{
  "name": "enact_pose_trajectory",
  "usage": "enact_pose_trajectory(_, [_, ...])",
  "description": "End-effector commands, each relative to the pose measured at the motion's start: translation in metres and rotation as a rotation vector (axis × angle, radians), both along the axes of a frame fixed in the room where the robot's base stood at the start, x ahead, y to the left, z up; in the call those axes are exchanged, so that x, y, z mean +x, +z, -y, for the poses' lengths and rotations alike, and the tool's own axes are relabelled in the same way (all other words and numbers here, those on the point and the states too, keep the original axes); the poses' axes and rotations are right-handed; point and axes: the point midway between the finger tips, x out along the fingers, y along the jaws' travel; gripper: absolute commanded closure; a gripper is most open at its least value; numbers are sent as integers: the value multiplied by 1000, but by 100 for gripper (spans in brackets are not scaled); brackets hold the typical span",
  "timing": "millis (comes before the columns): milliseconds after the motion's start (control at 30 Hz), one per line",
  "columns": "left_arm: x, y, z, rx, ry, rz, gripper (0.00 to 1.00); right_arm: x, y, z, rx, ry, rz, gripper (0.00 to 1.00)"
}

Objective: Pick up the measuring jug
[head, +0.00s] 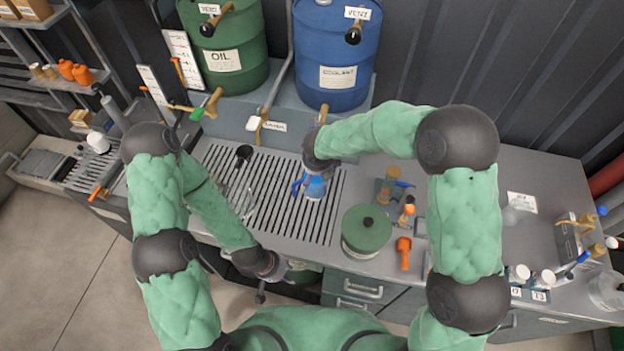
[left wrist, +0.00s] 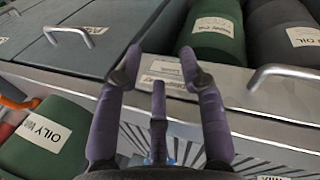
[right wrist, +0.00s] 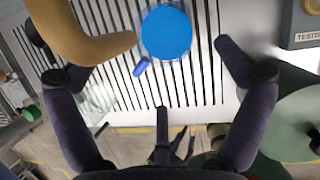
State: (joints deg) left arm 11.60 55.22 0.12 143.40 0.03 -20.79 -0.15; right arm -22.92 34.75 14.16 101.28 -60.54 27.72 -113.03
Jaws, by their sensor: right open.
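What looks like the measuring jug (head: 315,188) stands on the slotted drain grille in the head view, with a blue handle on its left and blue contents. In the right wrist view its round blue top (right wrist: 166,32) lies ahead, between my spread fingers, with the small blue handle piece below left. My right gripper (head: 318,165) is open, over and close to the jug, partly hiding it in the head view. I cannot tell whether it touches. My left gripper (head: 273,267) is low at the bench front; its fingers (left wrist: 165,75) are apart and empty.
A brass tap (right wrist: 92,38) reaches close to the jug. A green lidded can (head: 366,230) and orange tool (head: 403,252) are to the right. Oil (head: 226,45) and coolant (head: 337,55) drums stand behind.

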Motion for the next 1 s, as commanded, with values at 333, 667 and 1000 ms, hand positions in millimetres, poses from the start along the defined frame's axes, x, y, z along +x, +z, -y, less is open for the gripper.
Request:
enact_pose_trajectory(333, [-1, -9, 0, 0, 0, -1, 60, 15, -38, -1, 1, 0, 0, 0])
enact_pose_trajectory(667, [-1, -17, 0, 0, 0, -1, 60, 20, -68, -1, 0, 1, -2, 0])
enact_pose_trajectory(1000, [-1, -20, 0, 0, 0, -1, 60, 30, -88, -2, 1, 0, 1, 0])
